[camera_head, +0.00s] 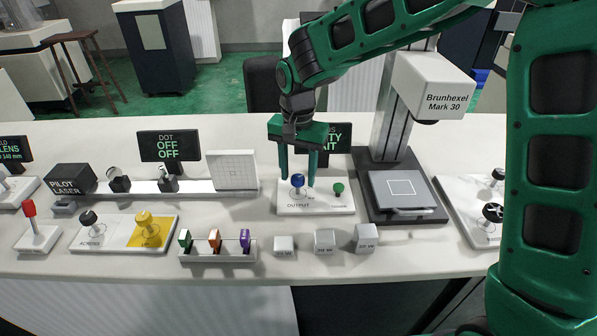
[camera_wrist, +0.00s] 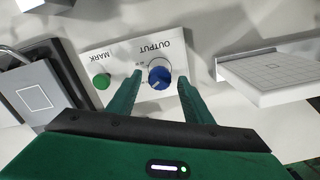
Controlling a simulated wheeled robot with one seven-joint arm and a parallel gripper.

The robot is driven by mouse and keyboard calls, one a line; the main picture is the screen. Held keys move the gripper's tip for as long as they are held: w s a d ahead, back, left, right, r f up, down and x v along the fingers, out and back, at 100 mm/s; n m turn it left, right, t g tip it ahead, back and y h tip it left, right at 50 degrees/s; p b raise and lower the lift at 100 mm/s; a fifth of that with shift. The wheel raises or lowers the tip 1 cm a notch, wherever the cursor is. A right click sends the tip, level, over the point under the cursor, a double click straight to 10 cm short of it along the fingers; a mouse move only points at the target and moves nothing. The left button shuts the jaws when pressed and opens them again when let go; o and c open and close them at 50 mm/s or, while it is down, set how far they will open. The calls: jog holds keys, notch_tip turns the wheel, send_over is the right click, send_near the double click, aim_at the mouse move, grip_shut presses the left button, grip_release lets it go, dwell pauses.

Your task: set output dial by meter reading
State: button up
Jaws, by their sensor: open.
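The output dial is a blue knob (camera_head: 297,181) on a white panel (camera_head: 322,207) lettered OUTPUT, with a green MARK knob (camera_head: 338,188) to its right. In the wrist view the blue knob (camera_wrist: 160,75) has a pale pointer line, and the green knob (camera_wrist: 101,81) is to its left. My gripper (camera_head: 298,178) is open, pointing down. In the wrist view its fingers (camera_wrist: 158,82) stand on either side of the blue knob, with gaps. A dark display (camera_head: 335,138) behind the panel is partly hidden by my gripper; parts of green words show, ending in "TY" and "AIT".
The Brunhexel Mark 30 machine (camera_head: 432,85) with its grey plate (camera_head: 400,190) stands just right of the panel. A white grid board (camera_head: 232,170) on a rail is to the left. Several small blocks (camera_head: 325,241) and a rack of coloured pieces (camera_head: 217,247) lie in front.

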jog(key=c, duration=1.1)
jog(key=shift+o, duration=0.2)
jog(key=shift+n, duration=0.3)
jog(key=n, duration=1.1)
jog(key=shift+n, duration=0.3)
jog(key=shift+w, duration=0.1)
jog(key=o, duration=1.1)
jog(key=shift+c, duration=0.2)
